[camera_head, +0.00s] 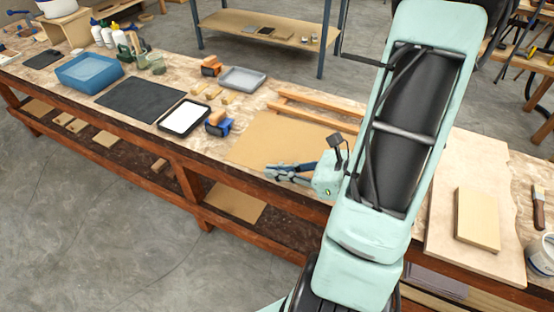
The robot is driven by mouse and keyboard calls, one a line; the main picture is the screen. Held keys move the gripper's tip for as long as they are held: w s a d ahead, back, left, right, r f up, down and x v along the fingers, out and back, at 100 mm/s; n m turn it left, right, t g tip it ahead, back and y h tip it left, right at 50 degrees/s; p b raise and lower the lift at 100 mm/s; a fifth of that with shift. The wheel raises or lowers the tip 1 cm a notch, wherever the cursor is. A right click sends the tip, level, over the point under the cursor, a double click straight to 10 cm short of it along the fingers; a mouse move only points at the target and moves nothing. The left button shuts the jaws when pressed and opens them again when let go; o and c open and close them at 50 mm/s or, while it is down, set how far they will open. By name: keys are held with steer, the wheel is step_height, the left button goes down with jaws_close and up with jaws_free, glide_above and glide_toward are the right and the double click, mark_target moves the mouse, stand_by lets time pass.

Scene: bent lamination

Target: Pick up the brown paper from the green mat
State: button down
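A flat brown sheet (262,137) lies on the workbench in the middle of the view. I cannot tell whether it is paper or board. My gripper (272,172) is at the sheet's near edge, seen from the side and pointing left. The fingers are small here, so I cannot tell how far apart they are or whether they touch the sheet. My arm hides the sheet's right end. No clearly green mat shows; a dark, nearly black mat (140,103) lies bare further left on the bench.
Wooden strips (318,106) lie behind the sheet. Left of it are a black-rimmed white tray (184,117), a blue-and-orange tool (218,124), a grey tray (242,79) and a blue tub (89,73). A tan block (477,219) lies on a pale board (440,240) at right.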

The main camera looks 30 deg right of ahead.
steer(key=s+r+p, duration=0.1)
steer(key=p, duration=0.4)
steer(key=s+a+p, duration=0.1)
steer(key=p, duration=0.4)
steer(key=shift+s+a+r, duration=0.3)
steer(key=shift+s+r, duration=0.05)
steer(key=shift+r, duration=0.05)
